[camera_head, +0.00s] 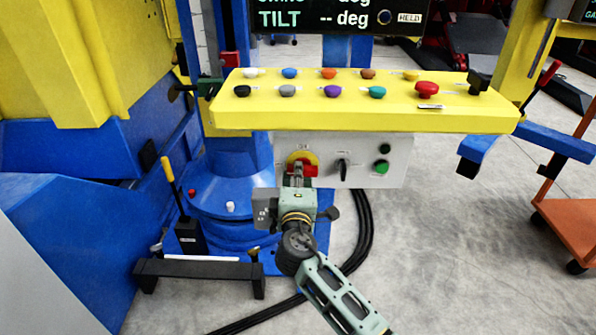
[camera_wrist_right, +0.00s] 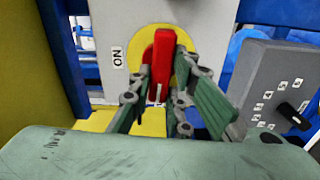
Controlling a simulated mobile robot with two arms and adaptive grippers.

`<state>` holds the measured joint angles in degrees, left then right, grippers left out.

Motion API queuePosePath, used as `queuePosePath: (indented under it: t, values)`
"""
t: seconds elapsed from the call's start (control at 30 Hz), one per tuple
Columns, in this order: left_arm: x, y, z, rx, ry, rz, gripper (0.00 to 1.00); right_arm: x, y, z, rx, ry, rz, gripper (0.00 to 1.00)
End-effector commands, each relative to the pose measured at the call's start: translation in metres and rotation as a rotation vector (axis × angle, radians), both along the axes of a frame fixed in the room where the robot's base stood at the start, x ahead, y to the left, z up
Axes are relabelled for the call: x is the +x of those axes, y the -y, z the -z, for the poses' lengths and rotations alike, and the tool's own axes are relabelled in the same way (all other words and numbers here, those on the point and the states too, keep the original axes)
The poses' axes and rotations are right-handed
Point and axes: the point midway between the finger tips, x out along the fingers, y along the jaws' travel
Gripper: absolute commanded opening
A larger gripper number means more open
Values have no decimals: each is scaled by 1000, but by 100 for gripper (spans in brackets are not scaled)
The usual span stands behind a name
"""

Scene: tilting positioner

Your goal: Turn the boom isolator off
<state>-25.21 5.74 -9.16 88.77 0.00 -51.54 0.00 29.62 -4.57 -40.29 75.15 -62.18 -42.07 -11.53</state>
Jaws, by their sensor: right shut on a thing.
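The isolator has a red handle (camera_head: 311,170) on a round yellow plate (camera_head: 301,157), on the front of a light grey box under the yellow console. In the right wrist view the red handle (camera_wrist_right: 162,65) stands upright in the picture on the yellow plate (camera_wrist_right: 138,45), with an ON label (camera_wrist_right: 117,60) turned sideways to its left. My right gripper (camera_head: 298,175) is at the handle, shut on it, with its fingers (camera_wrist_right: 168,100) on either side. The gripper hides part of the handle in the head view. My left gripper is not in view.
Above are the yellow console (camera_head: 290,118) with several coloured knobs and a red mushroom button (camera_head: 426,89). A yellow-handled lever (camera_head: 168,170) stands left.

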Motion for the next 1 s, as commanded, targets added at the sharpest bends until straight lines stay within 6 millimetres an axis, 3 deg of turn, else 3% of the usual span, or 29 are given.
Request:
queuePosePath:
  t: [0.3,0.77,0.8,1.0]
  values:
    - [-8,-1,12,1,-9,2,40,-1,0,2,-88,-2,-1,0]
    - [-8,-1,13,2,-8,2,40,-1,-1,3,-99,-2,-1,0]
    - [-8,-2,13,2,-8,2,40,-1,-1,3,-99,-2,-1,21]
    - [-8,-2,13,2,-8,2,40,0,0,2,-97,-1,-1,36]
